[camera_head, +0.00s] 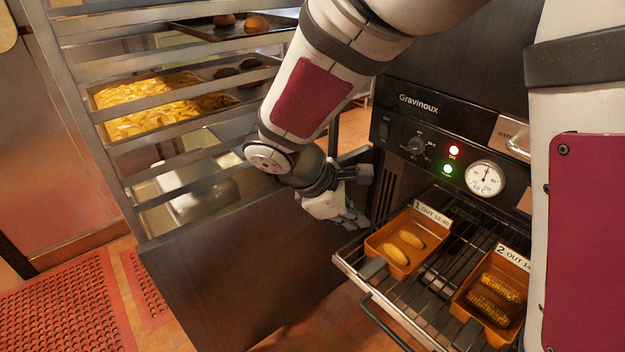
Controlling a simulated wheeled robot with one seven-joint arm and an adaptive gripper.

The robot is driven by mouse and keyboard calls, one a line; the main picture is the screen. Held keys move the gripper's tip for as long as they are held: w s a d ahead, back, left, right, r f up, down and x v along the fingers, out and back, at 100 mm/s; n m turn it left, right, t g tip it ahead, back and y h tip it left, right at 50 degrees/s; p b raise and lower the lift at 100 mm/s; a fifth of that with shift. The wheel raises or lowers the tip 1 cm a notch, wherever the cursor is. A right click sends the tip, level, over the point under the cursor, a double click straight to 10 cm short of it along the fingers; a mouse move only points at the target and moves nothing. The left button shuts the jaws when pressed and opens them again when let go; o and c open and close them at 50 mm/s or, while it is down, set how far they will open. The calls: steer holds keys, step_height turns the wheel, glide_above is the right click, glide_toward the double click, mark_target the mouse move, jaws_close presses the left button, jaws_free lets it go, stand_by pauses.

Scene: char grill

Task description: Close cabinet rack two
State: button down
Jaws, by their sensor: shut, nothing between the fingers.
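A dark Gravinoux cabinet (405,125) stands right of centre, with a knob, a red and a green light and a round dial on its front. A wire rack (425,270) sticks out below this panel, with a dark handle bar (385,322) at its front. I cannot tell whether this is rack two. My gripper (352,218) is shut and empty.
On the wire rack are an orange tray with two pale pieces (375,249) and another with corn (461,303). A metal panel (235,275) stands left of my gripper. A tray trolley (85,85) is behind it. My own body covers the right edge.

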mark_target(404, 206)
steer(key=w+a+f+n+t+b, duration=0.1)
steer(key=w+a+f+n+b, duration=0.2)
steer(key=f, duration=0.4)
steer(key=w+a+f+n+t+h+b, duration=0.1)
steer(key=a+f+n, duration=0.2)
steer(key=a+f, duration=0.35)
steer(key=w+a+f+n+t+b, duration=0.1)
steer(key=a+f+n+b, duration=0.15)
steer(key=f, duration=0.65)
steer(key=w+d+f+b, duration=0.2)
steer(key=w+d+f, duration=0.4)
steer(key=d, duration=0.3)
steer(key=shift+w+n+b, duration=0.4)
steer(key=shift+w+n, duration=0.05)
steer(key=shift+d+f, duration=0.1)
steer(key=w+d, duration=0.7)
steer(key=d, duration=0.2)
steer(key=w+d, duration=0.7)
steer(key=d, duration=0.3)
steer(key=w+d, duration=0.7)
steer(key=d, duration=0.2)
steer(key=shift+d, duration=0.4)
